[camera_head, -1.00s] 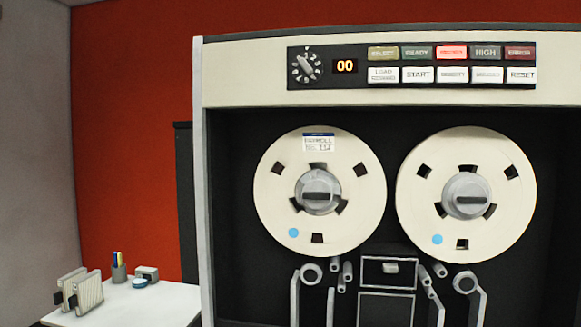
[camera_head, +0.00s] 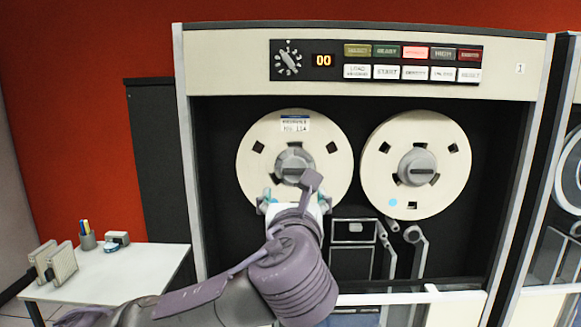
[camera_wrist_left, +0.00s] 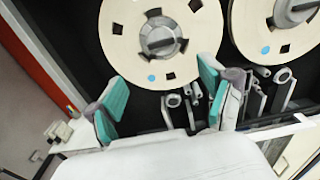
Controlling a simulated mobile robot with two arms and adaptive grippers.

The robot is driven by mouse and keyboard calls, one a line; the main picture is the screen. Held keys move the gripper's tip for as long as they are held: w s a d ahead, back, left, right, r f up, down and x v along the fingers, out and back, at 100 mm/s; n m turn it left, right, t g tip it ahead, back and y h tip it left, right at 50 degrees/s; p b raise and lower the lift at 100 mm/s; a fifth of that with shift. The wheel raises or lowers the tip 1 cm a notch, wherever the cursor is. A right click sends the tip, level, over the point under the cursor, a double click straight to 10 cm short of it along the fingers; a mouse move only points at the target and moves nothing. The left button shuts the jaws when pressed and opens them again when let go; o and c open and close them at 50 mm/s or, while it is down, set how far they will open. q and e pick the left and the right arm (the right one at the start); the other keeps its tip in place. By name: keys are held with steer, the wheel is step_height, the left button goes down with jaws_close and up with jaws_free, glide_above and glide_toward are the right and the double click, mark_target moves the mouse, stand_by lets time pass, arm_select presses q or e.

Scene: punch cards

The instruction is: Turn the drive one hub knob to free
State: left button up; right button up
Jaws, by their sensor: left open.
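The drive one cabinet (camera_head: 520,69), marked 1, carries two cream reels. The left reel (camera_head: 257,135) has a grey hub knob (camera_head: 293,161) with a bar grip lying about level. The right reel (camera_head: 380,135) has a similar hub knob (camera_head: 417,168), its bar also about level. My left gripper (camera_head: 294,199) is just below the left hub, in front of the reel's lower part. The left wrist view shows its teal fingers (camera_wrist_left: 160,92) wide apart and empty, with the left hub knob (camera_wrist_left: 160,38) beyond them, untouched. My right gripper is out of view.
A control panel (camera_head: 375,62) with lit buttons runs above the reels. Rollers and guides (camera_head: 418,240) stick out below them. A white side table (camera_head: 120,272) with small items stands at the left. Another drive (camera_head: 560,240) stands at the right edge.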

mark_target(294, 170)
arm_select(q)
steer(key=w+p, duration=0.3)
steer(key=w, duration=0.3)
steer(key=w+p, duration=0.3)
steer(key=w, duration=0.3)
steer(key=shift+w+r, duration=0.2)
steer(key=shift+w, duration=0.2)
steer(key=shift+w+d+f, duration=0.15)
steer(key=shift+w+f, duration=0.05)
steer(key=shift+w, duration=0.55)
steer(key=shift+s, duration=0.1)
steer(key=shift+c, duration=0.6)
steer(key=shift+s+r, duration=0.1)
steer(key=c, duration=1)
